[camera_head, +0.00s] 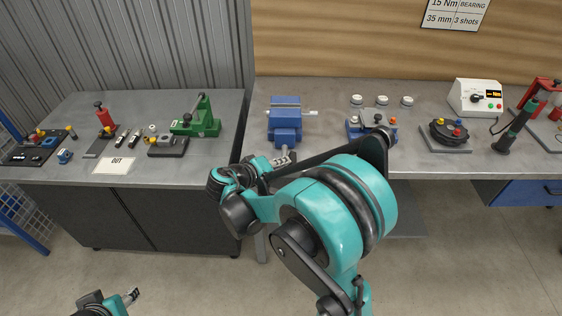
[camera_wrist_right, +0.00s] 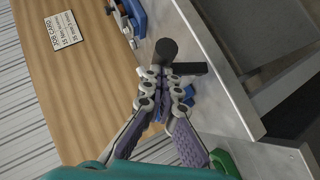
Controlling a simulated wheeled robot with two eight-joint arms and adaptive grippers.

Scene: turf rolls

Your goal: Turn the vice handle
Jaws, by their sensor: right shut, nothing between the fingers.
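The blue vice (camera_head: 285,115) stands on the right-hand bench near its left end. A pale bar (camera_head: 309,113) sticks out of its right side. My right gripper (camera_head: 284,157) is shut and empty, at the bench's front edge just below the vice in the head view. In the right wrist view, my right gripper (camera_wrist_right: 167,82) has its fingers together, with bits of blue behind them. A dark cylinder (camera_wrist_right: 166,50) and a dark block show at the fingertips; I cannot tell what they belong to. My left gripper (camera_head: 131,297) is low at the bottom left, far from the vice.
Right of the vice are a blue fixture (camera_head: 372,123), white caps, a round black fixture (camera_head: 449,134) and a white control box (camera_head: 476,97). A green press (camera_head: 197,120) stands on the left bench (camera_head: 210,160). A gap separates the benches. My right forearm crosses the bench front.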

